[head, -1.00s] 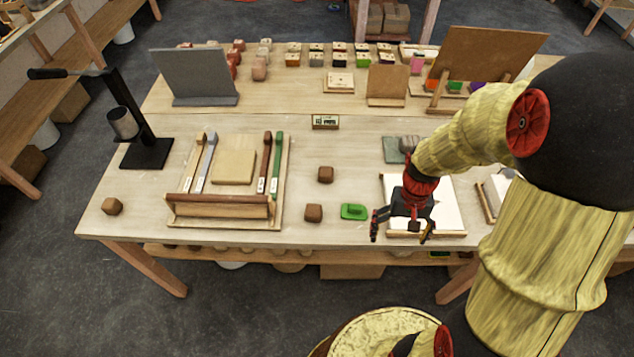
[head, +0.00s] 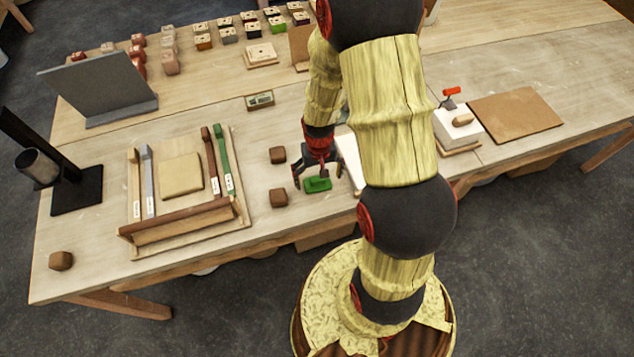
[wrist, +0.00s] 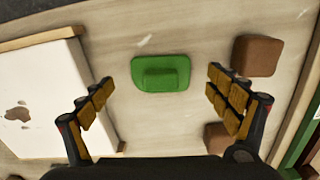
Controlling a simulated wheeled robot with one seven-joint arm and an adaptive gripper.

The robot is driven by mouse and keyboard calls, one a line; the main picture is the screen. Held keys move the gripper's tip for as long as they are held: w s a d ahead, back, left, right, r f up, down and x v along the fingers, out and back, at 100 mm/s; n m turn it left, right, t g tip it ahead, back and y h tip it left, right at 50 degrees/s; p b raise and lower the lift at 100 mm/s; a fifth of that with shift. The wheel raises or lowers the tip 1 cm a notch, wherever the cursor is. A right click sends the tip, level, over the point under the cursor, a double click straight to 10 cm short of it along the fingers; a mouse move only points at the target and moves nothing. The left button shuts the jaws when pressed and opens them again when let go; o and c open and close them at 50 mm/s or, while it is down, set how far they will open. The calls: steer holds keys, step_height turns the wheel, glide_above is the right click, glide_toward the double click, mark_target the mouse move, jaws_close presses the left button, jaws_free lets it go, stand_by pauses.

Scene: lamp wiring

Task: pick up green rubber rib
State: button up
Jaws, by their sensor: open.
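The green rubber rib (head: 318,184) lies flat on the table near its front edge, a rounded green block with a raised middle. In the wrist view the rib (wrist: 160,73) lies between and a little beyond my two fingers, with clear space on both sides. My gripper (head: 320,172) is open and empty, pointing down just above the rib. Its fingers also show in the wrist view (wrist: 160,95), spread wide apart. I cannot tell the exact height left between fingertips and table.
Two brown blocks (head: 278,155) (head: 278,197) sit just left of the rib. A wooden tray (head: 240,215) with coloured sticks stands further left. A white slab (wrist: 40,95) on a board lies close on the gripper's other side. Bare table surrounds the rib.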

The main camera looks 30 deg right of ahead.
steer(key=shift+f, duration=1.3)
steer(key=shift+c, duration=1.4)
steer(key=c, duration=1)
steer(key=shift+o, duration=0.2)
steer(key=shift+r, duration=0.1)
